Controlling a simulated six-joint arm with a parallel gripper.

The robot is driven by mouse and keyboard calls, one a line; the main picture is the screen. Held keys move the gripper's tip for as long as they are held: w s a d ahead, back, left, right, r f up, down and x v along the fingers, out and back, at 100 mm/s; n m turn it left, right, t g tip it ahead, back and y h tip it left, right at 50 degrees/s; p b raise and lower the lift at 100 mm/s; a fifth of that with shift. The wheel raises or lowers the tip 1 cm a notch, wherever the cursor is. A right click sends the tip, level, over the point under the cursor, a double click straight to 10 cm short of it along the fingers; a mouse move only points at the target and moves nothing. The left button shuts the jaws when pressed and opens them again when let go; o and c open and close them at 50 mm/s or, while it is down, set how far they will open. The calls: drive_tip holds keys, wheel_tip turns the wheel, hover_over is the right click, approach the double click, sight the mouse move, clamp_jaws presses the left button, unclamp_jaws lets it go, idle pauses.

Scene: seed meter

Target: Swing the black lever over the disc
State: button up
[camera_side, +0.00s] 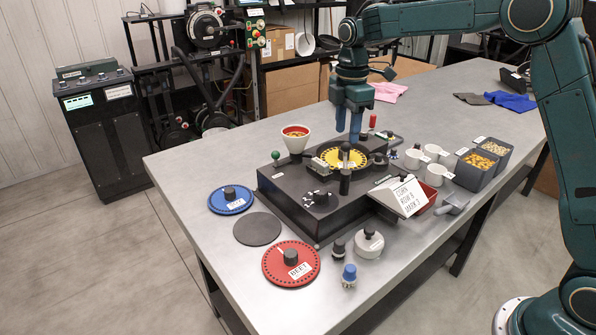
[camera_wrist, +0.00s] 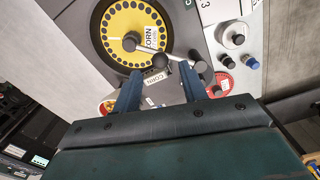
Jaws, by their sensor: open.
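The yellow disc (camera_side: 330,156) labelled CORN sits in the dark machine, with a black knob at its middle. It also fills the upper part of the wrist view (camera_wrist: 118,22). The lever shows in the wrist view as a light arm (camera_wrist: 176,52) with black ends, reaching from the disc's face past its rim. An upright black handle (camera_side: 345,182) stands at the disc's front edge in the side view; I cannot tell for sure that it belongs to the lever. My gripper (camera_side: 348,136) points down above the back of the disc, open and empty. Its fingers (camera_wrist: 160,90) stand apart in the wrist view.
A white hopper (camera_side: 295,138) and green-knobbed stick (camera_side: 275,155) stand left of the disc; a red-topped post (camera_side: 372,121) stands behind it. A sign (camera_side: 408,195), white cups (camera_side: 434,174) and seed bins (camera_side: 475,168) are at right. Blue (camera_side: 230,200) and red discs (camera_side: 291,264) lie in front.

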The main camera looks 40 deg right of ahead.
sight(347, 144)
wheel_tip(347, 144, up, 11)
idle(0.5)
drive_tip(key=shift+s, duration=0.1)
drive_tip(key=s+a+r+m+t, duration=0.15)
drive_tip(key=s+m, duration=0.25)
drive_tip(key=s, duration=0.5)
drive_tip(key=s+r+m+t, duration=0.2)
drive_tip(key=s+m, duration=0.2)
drive_tip(key=s, duration=0.5)
drive_tip(key=s+f+m+t, duration=0.2)
drive_tip(key=s+f+m, duration=0.5)
drive_tip(key=s, duration=0.8)
wheel_tip(347, 144, down, 2)
drive_tip(key=shift+a+f, duration=0.1)
drive_tip(key=shift+a, duration=0.35)
